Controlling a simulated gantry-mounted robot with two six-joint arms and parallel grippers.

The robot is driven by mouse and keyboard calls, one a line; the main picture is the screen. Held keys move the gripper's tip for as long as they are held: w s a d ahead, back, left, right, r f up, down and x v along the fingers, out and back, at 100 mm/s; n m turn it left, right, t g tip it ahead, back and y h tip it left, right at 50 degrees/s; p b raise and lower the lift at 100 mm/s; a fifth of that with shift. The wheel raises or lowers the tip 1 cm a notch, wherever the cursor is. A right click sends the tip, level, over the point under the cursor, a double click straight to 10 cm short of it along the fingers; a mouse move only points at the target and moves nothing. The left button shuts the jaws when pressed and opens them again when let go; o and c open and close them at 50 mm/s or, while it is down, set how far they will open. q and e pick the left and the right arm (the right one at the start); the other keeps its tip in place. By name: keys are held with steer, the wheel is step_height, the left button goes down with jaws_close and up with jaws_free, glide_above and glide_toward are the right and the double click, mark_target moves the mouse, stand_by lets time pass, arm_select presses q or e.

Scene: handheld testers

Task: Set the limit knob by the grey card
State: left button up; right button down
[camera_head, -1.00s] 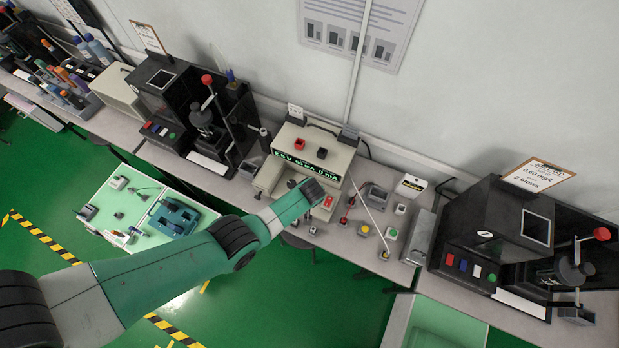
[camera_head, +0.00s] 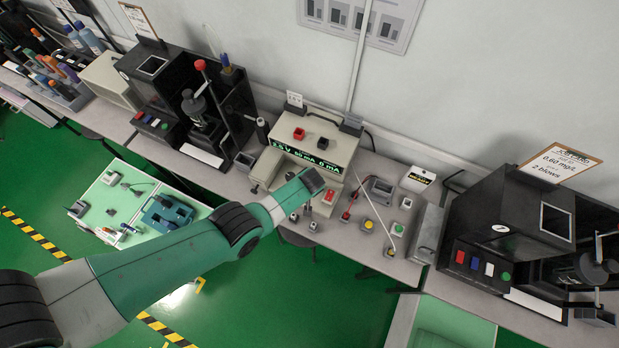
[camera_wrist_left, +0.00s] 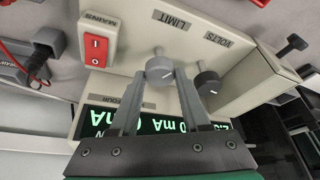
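The power supply (camera_head: 335,128) is a cream box on the bench. Its green display (camera_head: 305,157) seems to read 2.5 V, 60 mA and 0 mA in the head view. In the left wrist view, the grey limit knob (camera_wrist_left: 159,70) is below the LIMIT label (camera_wrist_left: 172,20). My left gripper (camera_wrist_left: 160,73) has a finger on each side of this knob; whether they touch it is unclear. My left arm hides the knob in the head view. A small pale card (camera_head: 294,100) stands behind the supply; I cannot tell whether it is the grey card. My right gripper is out of view.
A darker volts knob (camera_wrist_left: 208,84) sits close beside the right finger. The red mains switch (camera_wrist_left: 97,48) is to the left. Small button boxes and leads, including a yellow button (camera_head: 368,224), lie right of the supply. A black tester (camera_head: 510,235) stands further right.

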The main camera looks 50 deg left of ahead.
arm_select(q)
jaws_close()
steer(key=shift+m, duration=0.3)
steer(key=shift+s+a+m+t+h+p, duration=0.1)
steer(key=shift+m+t+h+p, duration=0.35)
steer(key=shift+m, duration=0.55)
steer(key=m, duration=0.2)
steer(key=shift+m+t+h, duration=0.25)
steer(key=shift+m+h, duration=0.05)
steer(key=shift+h, duration=0.05)
steer(key=m, duration=0.1)
steer(key=m+h, duration=0.1)
steer(key=shift+a+f+m, duration=0.15)
steer(key=shift+m, duration=0.15)
steer(key=shift+m+h+b, duration=0.6)
steer(key=shift+m+h, duration=0.1)
steer(key=shift+m, duration=1.2)
